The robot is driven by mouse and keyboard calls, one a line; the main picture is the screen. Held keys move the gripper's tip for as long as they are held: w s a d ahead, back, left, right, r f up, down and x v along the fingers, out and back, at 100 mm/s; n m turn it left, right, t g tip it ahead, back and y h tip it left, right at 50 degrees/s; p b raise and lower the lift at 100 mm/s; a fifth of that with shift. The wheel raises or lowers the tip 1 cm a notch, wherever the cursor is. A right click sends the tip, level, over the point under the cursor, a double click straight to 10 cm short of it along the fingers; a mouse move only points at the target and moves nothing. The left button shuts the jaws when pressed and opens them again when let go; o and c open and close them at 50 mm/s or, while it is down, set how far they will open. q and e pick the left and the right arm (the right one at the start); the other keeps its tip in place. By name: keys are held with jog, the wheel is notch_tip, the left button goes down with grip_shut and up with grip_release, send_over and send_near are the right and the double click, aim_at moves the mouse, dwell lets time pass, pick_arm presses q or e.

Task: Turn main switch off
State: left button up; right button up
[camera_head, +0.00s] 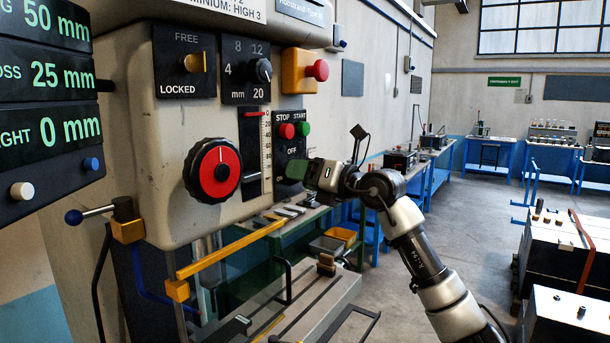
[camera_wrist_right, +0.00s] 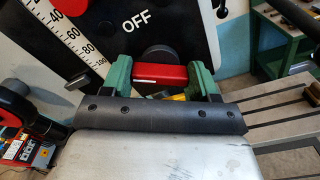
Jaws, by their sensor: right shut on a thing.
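The main switch is a red handle with a white line (camera_wrist_right: 159,77) on a dark round knob, seen in the right wrist view. The word OFF (camera_wrist_right: 137,17) is above it on the black plate. My right gripper (camera_wrist_right: 160,82) has its green fingers at the handle's two sides, shut on it. The handle lies level between them in that view. In the head view my right gripper (camera_head: 296,170) reaches the lower part of the black switch plate (camera_head: 292,142) and hides the handle. My left gripper is not in view.
Above the switch are a red STOP button (camera_head: 287,131) and a green START button (camera_head: 303,129). A yellow box with a red emergency button (camera_head: 317,70) sits higher. A red dial (camera_head: 213,171) is to the left. The machine table (camera_head: 325,300) is below.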

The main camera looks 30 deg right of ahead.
jog(key=m+p, duration=0.1)
jog(key=m, duration=0.4)
jog(key=shift+r+m, duration=0.1)
jog(key=shift+m, duration=0.2)
jog(key=m+p, duration=0.2)
jog(key=m, duration=0.3)
jog(key=shift+m, duration=0.4)
jog(key=shift+m+p, duration=0.3)
jog(key=o, duration=0.9)
jog(key=shift+s, duration=0.1)
jog(key=b+v, duration=0.5)
jog(key=v, duration=0.5)
jog(key=shift+s+d+b, duration=0.15)
jog(key=shift+s+b, duration=0.15)
jog(key=shift+b, duration=0.1)
